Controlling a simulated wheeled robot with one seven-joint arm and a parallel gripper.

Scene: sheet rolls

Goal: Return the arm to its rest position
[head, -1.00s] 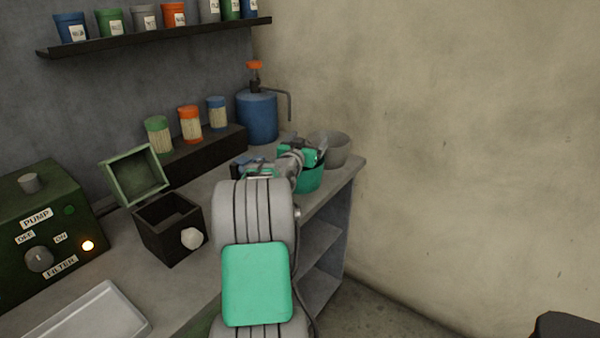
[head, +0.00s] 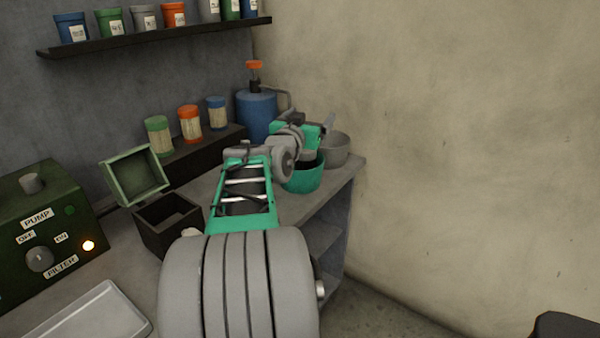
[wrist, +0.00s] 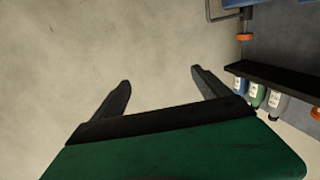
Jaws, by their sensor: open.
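My arm reaches from the bottom of the head view over the worktop. My gripper (head: 325,128) is near the far right end of the worktop, above the green bowl (head: 304,178) and in front of the grey bowl (head: 334,149). In the wrist view my gripper (wrist: 160,82) has its two dark fingers spread wide apart, with nothing between them. Behind them is the bare wall. The inside of the green bowl is partly hidden by my gripper.
A blue pump canister (head: 256,114) stands behind my wrist. An open dark box (head: 164,222), a white tray (head: 95,312) and a pump control box (head: 45,235) are to the left. A shelf (head: 160,36) of tubs is above.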

